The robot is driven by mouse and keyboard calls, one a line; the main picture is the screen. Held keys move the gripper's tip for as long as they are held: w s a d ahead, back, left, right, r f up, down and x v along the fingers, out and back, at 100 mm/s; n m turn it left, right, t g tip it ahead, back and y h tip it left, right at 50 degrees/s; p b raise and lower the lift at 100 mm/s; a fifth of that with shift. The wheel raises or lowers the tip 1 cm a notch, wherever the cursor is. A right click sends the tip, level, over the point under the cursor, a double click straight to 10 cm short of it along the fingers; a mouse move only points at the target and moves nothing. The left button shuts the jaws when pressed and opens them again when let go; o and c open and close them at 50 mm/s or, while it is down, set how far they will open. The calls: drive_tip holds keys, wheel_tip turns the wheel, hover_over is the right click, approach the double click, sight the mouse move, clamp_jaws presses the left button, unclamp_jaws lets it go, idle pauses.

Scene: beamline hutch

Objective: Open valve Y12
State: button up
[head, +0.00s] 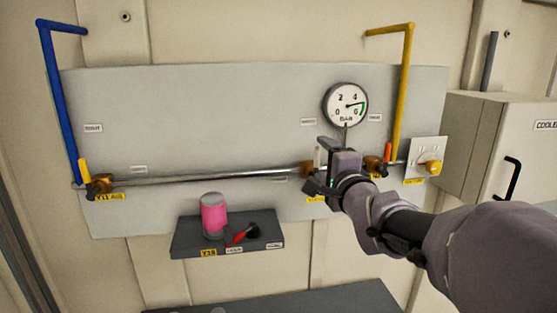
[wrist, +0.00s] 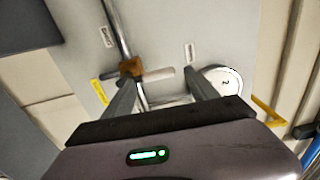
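The middle valve has a brass body (head: 306,169) on the steel pipe, with a yellow tag (head: 315,199) below it that is partly hidden and unreadable. I cannot confirm that it is Y12. In the wrist view its brass body (wrist: 131,67) lies by the left fingertip. A pale grey lever (wrist: 160,74) stands out from it across the pipe, just beyond the space between my fingertips. My gripper (head: 326,150) is in front of the panel beside this valve. In the wrist view my gripper (wrist: 160,84) has its fingers apart, with no grip on the lever visible.
A pressure gauge (head: 346,104) sits just above my gripper. Valve Y11 (head: 102,183) is at the left, another brass valve (head: 373,165) with an orange handle at the right. A yellow knob (head: 432,167) is farther right. A shelf (head: 187,239) below holds a pink container (head: 214,217).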

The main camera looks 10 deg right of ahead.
drive_tip(key=s, duration=1.7)
drive_tip(key=shift+s+d+p, duration=0.2)
drive_tip(key=shift+d+p, duration=0.1)
drive_tip(key=shift+f, duration=0.1)
drive_tip(key=s+d+f+n+g+h+b, duration=0.1)
drive_tip(key=s+f+n+g+h+b, duration=0.15)
drive_tip(key=f+b, duration=1.2)
drive_tip(key=s+d+f+n+g+h+b, duration=0.1)
drive_tip(key=s+f+n+g+b, duration=0.2)
drive_tip(key=f+b, duration=1.2)
drive_tip(key=s+a+f+n+g+y+b, duration=0.1)
drive_tip(key=s+a+f+n+g+b, duration=0.1)
drive_tip(key=f, duration=0.7)
drive_tip(key=s+a+f+n+g+y+b, duration=0.2)
drive_tip(key=s+a+f, duration=0.3)
drive_tip(key=f, duration=0.4)
drive_tip(key=s+a+f+n+g+y+b, duration=0.2)
drive_tip(key=s+a+f+n+b, duration=0.2)
drive_tip(key=f, duration=0.5)
drive_tip(key=shift+a+f+g, duration=0.3)
drive_tip(key=shift+a+g, duration=0.05)
drive_tip(key=shift+a, duration=0.05)
